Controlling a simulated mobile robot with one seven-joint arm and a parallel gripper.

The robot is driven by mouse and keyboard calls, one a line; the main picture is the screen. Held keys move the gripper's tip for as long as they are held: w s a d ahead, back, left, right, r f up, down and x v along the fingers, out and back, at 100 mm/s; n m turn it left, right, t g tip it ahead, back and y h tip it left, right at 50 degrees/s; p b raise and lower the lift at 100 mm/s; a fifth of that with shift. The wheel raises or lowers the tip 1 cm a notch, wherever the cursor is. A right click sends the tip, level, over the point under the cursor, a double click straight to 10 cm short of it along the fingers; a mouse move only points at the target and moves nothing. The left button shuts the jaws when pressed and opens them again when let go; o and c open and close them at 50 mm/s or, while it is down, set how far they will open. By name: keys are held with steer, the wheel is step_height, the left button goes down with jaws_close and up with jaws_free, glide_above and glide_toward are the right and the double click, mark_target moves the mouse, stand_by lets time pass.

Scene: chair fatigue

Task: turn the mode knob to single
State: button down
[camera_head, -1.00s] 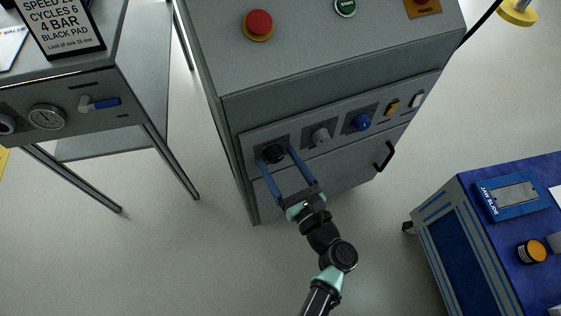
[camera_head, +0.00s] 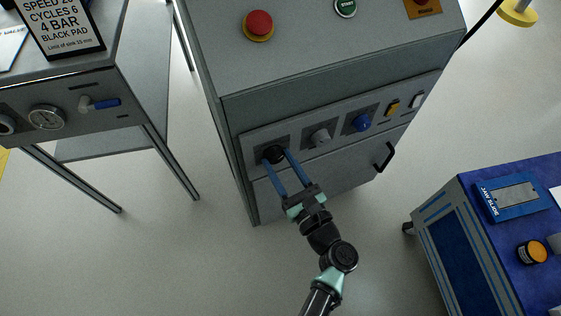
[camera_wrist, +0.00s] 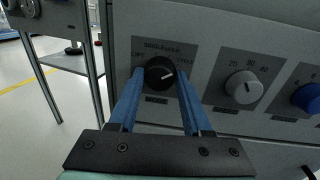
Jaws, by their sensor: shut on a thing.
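The mode knob is the black knob (camera_head: 273,154) at the left end of the grey cabinet's front panel. In the wrist view the black knob (camera_wrist: 159,73) has a white pointer line aimed to the right and slightly up, toward the right-hand label. The labels around it are small; the top one seems to read SINGLE and the right one CYCLE, partly blocked. My gripper (camera_head: 274,158) has its two long blue fingers closed on the knob's left and right sides. The fingers also show in the wrist view (camera_wrist: 160,80), one on each side of the knob.
To the right on the panel are a grey knob (camera_head: 320,137), a blue knob (camera_head: 361,123) and yellow and white switches. A red button (camera_head: 259,24) is on the cabinet top. A blue cart (camera_head: 470,245) stands at right, a bench (camera_head: 70,110) at left. Floor between is clear.

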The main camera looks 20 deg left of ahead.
steer(key=n, duration=0.4)
steer(key=shift+b, duration=0.35)
steer(key=n+b, duration=0.1)
steer(key=n, duration=0.2)
steer(key=shift+s+n+h, duration=0.1)
steer(key=shift+n+h, duration=0.2)
steer(key=shift+h, duration=0.1)
steer(key=n+b, duration=0.2)
steer(key=n, duration=0.1)
steer(key=shift+n+h, duration=0.3)
steer(key=shift+n, duration=0.1)
steer(key=shift+a+n+b, duration=0.1)
steer(key=shift+n+b, duration=0.45)
steer(key=shift+n, duration=0.65)
steer(key=shift+c, duration=1.7)
jaws_free()
steer(key=shift+r, duration=0.1)
